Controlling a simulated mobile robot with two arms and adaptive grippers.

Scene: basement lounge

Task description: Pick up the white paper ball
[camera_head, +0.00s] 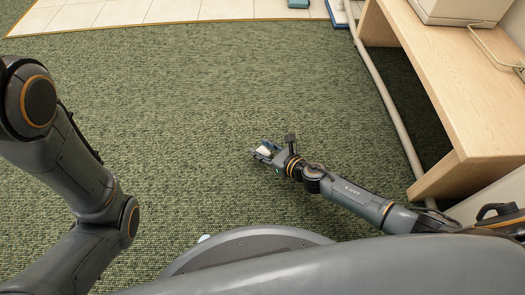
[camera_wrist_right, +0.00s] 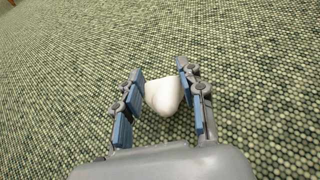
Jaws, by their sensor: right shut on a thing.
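The white paper ball (camera_wrist_right: 164,95) sits between the blue-padded fingers of my right gripper (camera_wrist_right: 160,100) in the right wrist view. In the head view the ball (camera_head: 265,150) shows as a small white patch at the tip of my right gripper (camera_head: 262,153), low over the green carpet. The fingers are shut on it. I cannot tell whether the ball still touches the carpet. My left arm stands at the left of the head view, and its gripper is out of the picture.
Green carpet (camera_head: 200,90) lies open around my right gripper. A wooden desk (camera_head: 440,85) with a pale metal leg bar (camera_head: 388,105) stands at the right, near my right arm. White tiles (camera_head: 160,12) edge the carpet at the back.

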